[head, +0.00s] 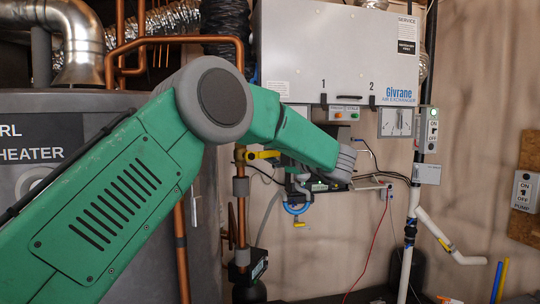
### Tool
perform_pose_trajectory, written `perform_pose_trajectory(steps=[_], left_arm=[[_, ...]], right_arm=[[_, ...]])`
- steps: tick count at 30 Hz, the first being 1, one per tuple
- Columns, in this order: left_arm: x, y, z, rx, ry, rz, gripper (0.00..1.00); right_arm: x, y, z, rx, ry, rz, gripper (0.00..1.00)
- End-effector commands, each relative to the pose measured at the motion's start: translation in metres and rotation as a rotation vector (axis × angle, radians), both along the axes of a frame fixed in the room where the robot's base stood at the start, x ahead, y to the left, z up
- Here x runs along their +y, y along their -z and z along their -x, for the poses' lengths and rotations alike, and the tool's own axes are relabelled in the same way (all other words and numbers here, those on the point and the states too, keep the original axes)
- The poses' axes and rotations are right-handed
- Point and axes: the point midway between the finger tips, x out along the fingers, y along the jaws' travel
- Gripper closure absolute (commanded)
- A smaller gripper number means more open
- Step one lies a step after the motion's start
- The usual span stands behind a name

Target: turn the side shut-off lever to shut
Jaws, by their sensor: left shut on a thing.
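My left arm comes in from the left and crosses in front of the pipework under the Givrane unit. A yellow lever (262,155) lies about level on the vertical copper pipe, left of the forearm's end. Its right end meets the arm's outline. I cannot tell whether it is the side shut-off lever. My right gripper is not in view.
The grey Givrane air exchanger (338,50) hangs above the forearm. A grey heater (60,140) fills the left side. A white pipe (407,250) runs down on the right.

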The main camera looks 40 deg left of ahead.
Motion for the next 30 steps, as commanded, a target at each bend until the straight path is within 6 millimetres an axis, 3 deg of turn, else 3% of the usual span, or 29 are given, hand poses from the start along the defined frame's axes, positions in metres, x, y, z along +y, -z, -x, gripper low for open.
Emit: perform_pose_trajectory(steps=[1, 3, 4, 13, 17, 30], left_arm=[[-0.003, 0.007, -0.001, 0.016, 0.007, 0.006, 1.00], [-0.003, 0.007, -0.001, 0.017, 0.007, 0.006, 0.68], [-0.003, 0.007, -0.001, 0.016, 0.006, 0.005, 0.62], [0.000, 0.003, 0.003, 0.006, 0.002, 0.004, 0.62], [-0.009, 0.002, 0.003, 0.005, 0.003, 0.003, 0.62], [-0.096, 0.005, 0.012, 0.010, 0.005, 0.002, 0.62]], right_arm=[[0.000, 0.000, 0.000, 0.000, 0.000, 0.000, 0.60], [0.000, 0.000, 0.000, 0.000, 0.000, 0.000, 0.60], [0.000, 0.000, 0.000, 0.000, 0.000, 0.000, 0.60], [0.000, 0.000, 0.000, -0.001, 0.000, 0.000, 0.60], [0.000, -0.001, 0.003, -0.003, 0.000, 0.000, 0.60], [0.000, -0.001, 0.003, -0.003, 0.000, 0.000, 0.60]])
